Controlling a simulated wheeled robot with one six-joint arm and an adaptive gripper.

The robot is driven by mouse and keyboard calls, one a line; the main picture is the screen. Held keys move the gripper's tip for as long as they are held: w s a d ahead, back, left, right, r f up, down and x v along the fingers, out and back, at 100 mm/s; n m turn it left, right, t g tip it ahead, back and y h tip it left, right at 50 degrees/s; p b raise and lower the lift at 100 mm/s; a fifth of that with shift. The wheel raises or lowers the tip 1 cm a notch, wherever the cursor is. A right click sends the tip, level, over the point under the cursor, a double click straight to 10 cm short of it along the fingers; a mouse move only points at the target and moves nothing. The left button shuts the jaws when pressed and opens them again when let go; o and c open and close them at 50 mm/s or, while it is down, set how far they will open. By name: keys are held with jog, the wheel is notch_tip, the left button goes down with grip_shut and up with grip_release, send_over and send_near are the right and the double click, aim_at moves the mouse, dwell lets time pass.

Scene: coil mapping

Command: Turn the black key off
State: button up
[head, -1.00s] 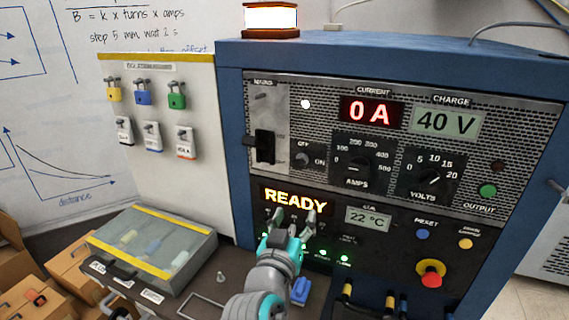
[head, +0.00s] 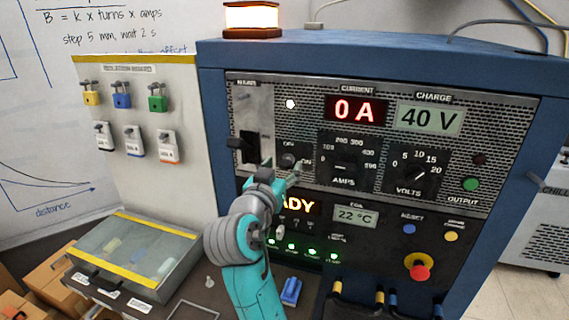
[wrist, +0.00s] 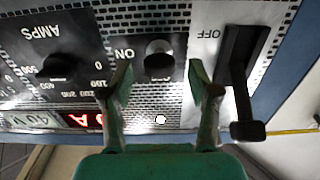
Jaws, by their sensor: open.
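The black key (head: 288,160) is a small dark knob on the front panel, between OFF and ON labels. It also shows in the wrist view (wrist: 158,56), where the panel appears upside down. My gripper (head: 281,174) is open and empty in front of the key, partly covering the panel just below it. In the wrist view the fingers (wrist: 161,77) stand apart, one toward each side of the key, with a gap around it. I cannot tell how deep the fingertips reach or which way the key points.
A black lever (head: 249,148) stands close left of the key. The AMPS dial (head: 342,165) and VOLTS dial (head: 418,174) are to the right. The current display (head: 356,111) reads 0 A. A red emergency button (head: 419,267) sits lower right. A clear-lidded box (head: 130,255) stands lower left.

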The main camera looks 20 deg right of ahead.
jog(key=shift+x, duration=1.2)
grip_shut()
